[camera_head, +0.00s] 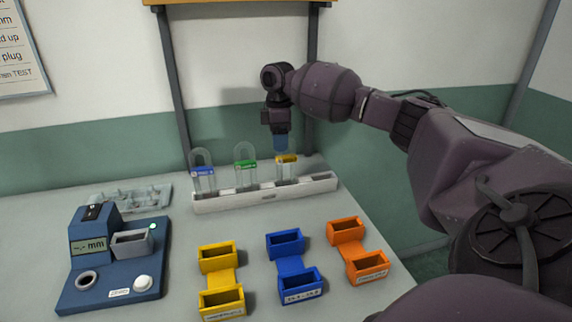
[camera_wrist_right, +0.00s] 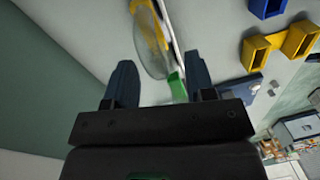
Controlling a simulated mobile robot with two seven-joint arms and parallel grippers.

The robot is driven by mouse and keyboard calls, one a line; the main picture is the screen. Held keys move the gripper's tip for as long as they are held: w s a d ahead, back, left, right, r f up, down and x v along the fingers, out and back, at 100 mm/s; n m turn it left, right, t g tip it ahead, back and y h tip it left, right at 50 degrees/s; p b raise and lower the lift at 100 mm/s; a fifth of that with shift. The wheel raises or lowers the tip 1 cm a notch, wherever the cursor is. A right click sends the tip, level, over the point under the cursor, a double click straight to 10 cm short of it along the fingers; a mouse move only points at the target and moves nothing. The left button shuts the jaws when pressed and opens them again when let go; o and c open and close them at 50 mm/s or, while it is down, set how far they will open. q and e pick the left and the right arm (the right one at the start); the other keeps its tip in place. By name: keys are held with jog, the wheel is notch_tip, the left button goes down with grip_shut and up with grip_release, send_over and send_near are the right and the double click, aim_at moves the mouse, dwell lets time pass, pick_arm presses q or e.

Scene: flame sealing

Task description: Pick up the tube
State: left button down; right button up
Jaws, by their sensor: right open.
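Three clear tubes stand in a white rack (camera_head: 265,195) at the back of the table: one with a blue band (camera_head: 203,171), one with a green band (camera_head: 246,164) and one with a yellow band (camera_head: 287,158). My right gripper (camera_head: 281,146) points down at the top of the yellow-banded tube and partly hides it. In the right wrist view the gripper (camera_wrist_right: 160,80) is open, and the clear tube with yellow (camera_wrist_right: 149,30) shows just beyond and between its fingers. Green (camera_wrist_right: 177,88) shows beside the right-hand finger. My left gripper is out of view.
Yellow (camera_head: 220,280), blue (camera_head: 291,268) and orange (camera_head: 357,250) two-pocket holders stand in front of the rack. A blue measuring device (camera_head: 110,265) is at left, with a grey tray (camera_head: 130,197) behind it. The wall is close behind the rack.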

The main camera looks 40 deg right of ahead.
notch_tip(320, 180, down, 2)
jog(key=shift+f, duration=0.1)
jog(key=shift+s, duration=0.1)
jog(key=shift+c, duration=0.5)
grip_shut()
